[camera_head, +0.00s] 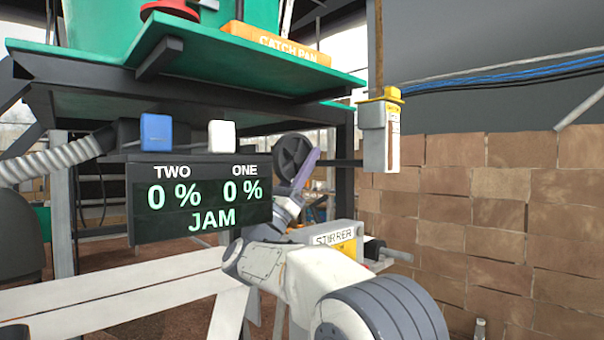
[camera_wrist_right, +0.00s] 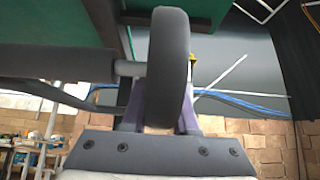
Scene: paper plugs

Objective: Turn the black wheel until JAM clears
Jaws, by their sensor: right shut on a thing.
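The black wheel (camera_head: 292,158) stands on edge beside the right end of the display. My right gripper (camera_head: 306,172) is at its right side, shut on its rim. In the right wrist view the wheel (camera_wrist_right: 170,60) rises edge-on between the two purple fingers of my right gripper (camera_wrist_right: 161,108), with a grey shaft (camera_wrist_right: 130,68) meeting it from the left. The dark display (camera_head: 200,197) reads TWO 0 %, ONE 0 % and JAM in green. My left gripper is not in view.
A blue block (camera_head: 156,132) and a white block (camera_head: 222,136) sit on top of the display. A green shelf (camera_head: 230,65) with an orange catch pan (camera_head: 275,43) overhangs the wheel. A box marked STIRRER (camera_head: 335,237) is below right. A brick wall (camera_head: 500,200) closes the right side.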

